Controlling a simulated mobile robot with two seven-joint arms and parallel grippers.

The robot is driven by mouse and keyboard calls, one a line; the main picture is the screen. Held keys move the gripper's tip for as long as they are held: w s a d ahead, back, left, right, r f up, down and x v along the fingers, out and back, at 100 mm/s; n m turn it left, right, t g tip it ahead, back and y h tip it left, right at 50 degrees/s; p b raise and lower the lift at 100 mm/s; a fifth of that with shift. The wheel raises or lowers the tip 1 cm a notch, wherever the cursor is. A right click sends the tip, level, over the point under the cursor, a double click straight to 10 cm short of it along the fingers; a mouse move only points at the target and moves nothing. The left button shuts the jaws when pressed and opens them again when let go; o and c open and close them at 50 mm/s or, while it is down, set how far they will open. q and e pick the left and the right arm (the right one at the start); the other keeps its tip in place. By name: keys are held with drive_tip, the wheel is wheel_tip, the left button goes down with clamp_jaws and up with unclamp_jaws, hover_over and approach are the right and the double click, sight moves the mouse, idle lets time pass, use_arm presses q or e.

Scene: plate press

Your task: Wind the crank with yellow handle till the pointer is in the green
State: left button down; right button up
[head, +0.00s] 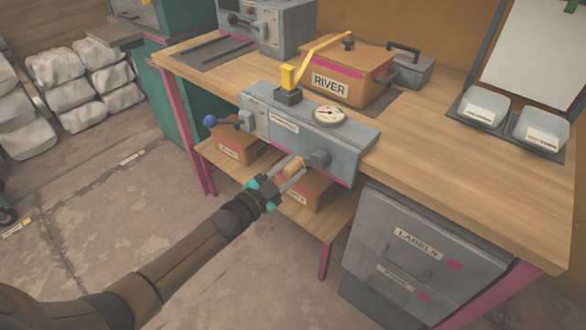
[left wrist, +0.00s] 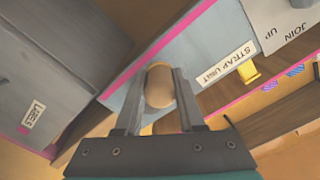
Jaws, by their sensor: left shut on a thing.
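The grey strap unit (head: 285,125) sits at the front edge of the workbench. A crank (head: 318,158) with a tan, yellowish handle (head: 291,166) sticks out of its front. My left gripper (head: 298,165) is shut on this handle. In the left wrist view, the rounded handle (left wrist: 160,86) sits between the two fingers (left wrist: 159,90). A round white dial (head: 330,115) is on top of the unit; its pointer and any green zone are too small to read. Another crank with a blue knob (head: 210,121) is at the unit's left end. My right gripper is not in view.
A yellow strap (head: 322,59) runs from a yellow block (head: 289,76) to a box marked RIVER (head: 330,85). Boxes (head: 240,147) stand on the lower shelf behind my left gripper. A grey drawer cabinet (head: 415,252) is at the right, below the bench.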

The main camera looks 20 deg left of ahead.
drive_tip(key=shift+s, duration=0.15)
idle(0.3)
use_arm(q)
drive_tip(key=c, duration=0.5)
unclamp_jaws()
drive_tip(key=shift+s, duration=0.1)
drive_tip(key=shift+s+a, duration=0.15)
drive_tip(key=shift+s, duration=0.15)
drive_tip(key=p+v, duration=0.2)
drive_tip(key=v, duration=0.3)
drive_tip(key=shift+s+a, duration=0.1)
drive_tip(key=shift+s, duration=0.15)
drive_tip(key=shift+s+a, duration=0.2)
drive_tip(key=shift+s, duration=0.35)
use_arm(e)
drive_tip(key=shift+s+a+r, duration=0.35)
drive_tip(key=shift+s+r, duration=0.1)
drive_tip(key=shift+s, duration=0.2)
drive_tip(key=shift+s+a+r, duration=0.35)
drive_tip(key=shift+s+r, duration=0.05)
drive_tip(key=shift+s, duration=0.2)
